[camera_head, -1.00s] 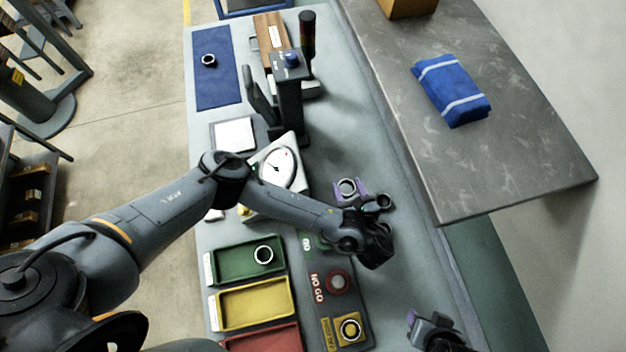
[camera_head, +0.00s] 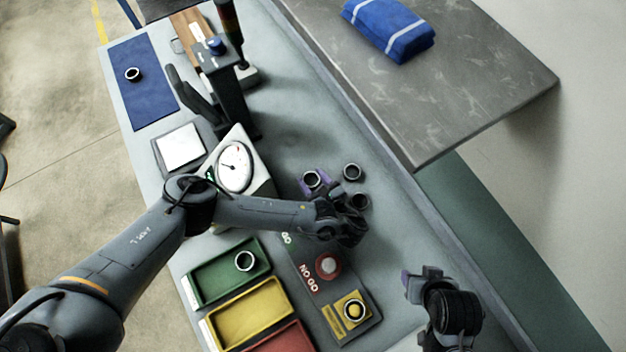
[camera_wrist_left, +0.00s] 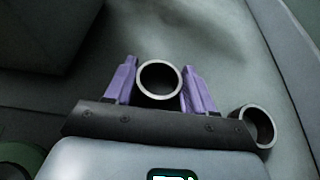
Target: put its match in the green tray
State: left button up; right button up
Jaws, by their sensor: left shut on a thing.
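My left gripper (camera_head: 312,182) is shut on a dark ring with a bright rim (camera_head: 312,178), over the bench beyond the gauge block. In the left wrist view the same ring (camera_wrist_left: 159,80) sits between the purple fingers; I cannot tell whether it is off the bench. Two more rings, a farther ring (camera_head: 352,172) and a nearer ring (camera_head: 358,201), stand right of this gripper. The green tray (camera_head: 209,289) holds one ring (camera_head: 244,261). My right gripper (camera_head: 420,280) is at the lower right, its fingertips unclear.
A yellow tray (camera_head: 216,326) and red tray (camera_head: 272,346) adjoin the green one. The NO GO gauge block (camera_head: 306,268) stands beside them, with a ring (camera_head: 354,310) on its yellow end. A dial scale (camera_head: 236,164) is behind my left arm. Another ring (camera_head: 133,74) lies on the blue mat (camera_head: 142,98).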

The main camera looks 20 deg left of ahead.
pick_arm(q)
jog(key=shift+f, duration=0.15)
pick_arm(e)
jog(key=shift+a, duration=0.1)
pick_arm(q)
jog(key=o, duration=0.8)
jog(key=shift+o, duration=0.2)
